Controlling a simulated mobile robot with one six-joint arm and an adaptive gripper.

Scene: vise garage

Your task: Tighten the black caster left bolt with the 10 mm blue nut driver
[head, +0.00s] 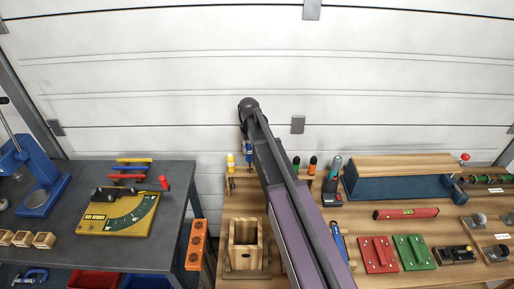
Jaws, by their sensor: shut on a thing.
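My gripper (248,139) is small in the head view, at the far end of my arm, pointing down over a wooden driver rack. It is shut on the blue nut driver (249,152), whose blue handle shows just below it. I cannot tell whether the driver still sits in the rack (236,188). Two wheel-like parts at the right edge look like casters: a grey one (479,219) and a darker one (495,253), which may be the black caster. Their bolts are too small to make out.
Yellow (230,160), green (296,162) and orange (312,163) handles stand in the rack beside my arm. A wooden box (246,235), drill (332,187), blue vise-like block (400,187), red level (405,213) and red and green plates occupy the bench. A grey table stands left across a gap.

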